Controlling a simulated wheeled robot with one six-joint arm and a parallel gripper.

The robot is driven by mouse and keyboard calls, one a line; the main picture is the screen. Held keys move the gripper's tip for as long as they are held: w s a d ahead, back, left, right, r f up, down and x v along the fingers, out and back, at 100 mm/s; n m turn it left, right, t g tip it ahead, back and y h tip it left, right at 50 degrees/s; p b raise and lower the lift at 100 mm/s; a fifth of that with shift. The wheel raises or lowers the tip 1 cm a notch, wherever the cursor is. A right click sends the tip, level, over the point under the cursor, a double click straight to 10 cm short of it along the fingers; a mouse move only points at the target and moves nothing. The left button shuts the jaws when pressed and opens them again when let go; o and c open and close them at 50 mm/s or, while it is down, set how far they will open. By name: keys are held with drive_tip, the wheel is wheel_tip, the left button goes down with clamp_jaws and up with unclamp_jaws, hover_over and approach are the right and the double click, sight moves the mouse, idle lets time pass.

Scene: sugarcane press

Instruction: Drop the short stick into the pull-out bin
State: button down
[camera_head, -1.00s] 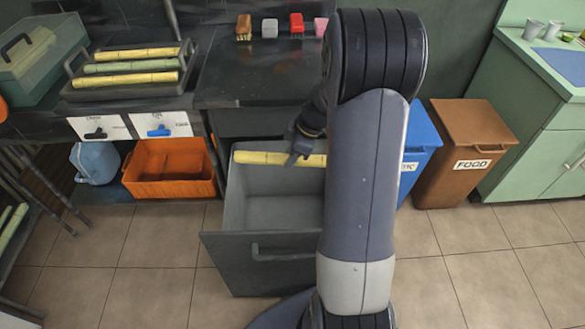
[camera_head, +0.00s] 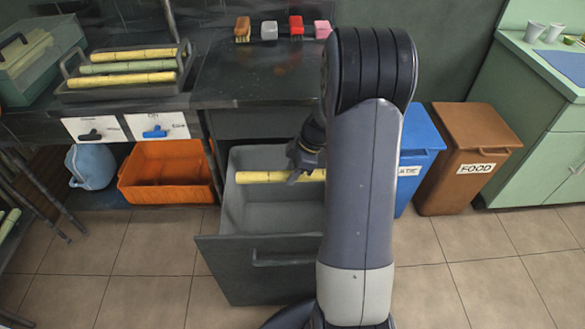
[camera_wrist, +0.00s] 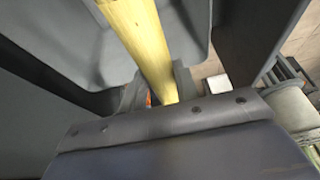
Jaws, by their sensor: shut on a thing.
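A yellow stick (camera_head: 267,176) lies level across my gripper (camera_head: 303,172) in the head view, over the open pull-out bin (camera_head: 262,243). My gripper is shut on it. The stick's right part is hidden by my arm. In the wrist view the stick (camera_wrist: 140,38) runs up and away from between the fingers of my gripper (camera_wrist: 158,90). Grey bin walls (camera_wrist: 60,30) show around it. I cannot tell exactly how far the stick is above the bin's floor.
A tray (camera_head: 75,92) with several sticks stands on the dark counter (camera_head: 260,72). An orange crate (camera_head: 168,172) and a blue jug (camera_head: 91,166) are left of the bin. A blue bin (camera_head: 419,150) and a brown FOOD bin (camera_head: 470,155) stand to the right.

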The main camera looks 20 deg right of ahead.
sight(285, 172)
drive_tip(key=c, duration=1)
unclamp_jaws()
drive_tip(key=p+v, duration=0.1)
drive_tip(key=v, duration=1)
drive_tip(key=shift+p, duration=0.3)
drive_tip(key=shift+f, duration=0.1)
drive_tip(key=b+x, duration=0.1)
drive_tip(key=x, duration=1)
drive_tip(key=shift+b, duration=0.35)
wheel_tip(285, 172, up, 5)
drive_tip(key=shift+f+p, duration=0.1)
drive_tip(key=shift+p, duration=1.1)
drive_tip(key=shift+r, duration=0.6)
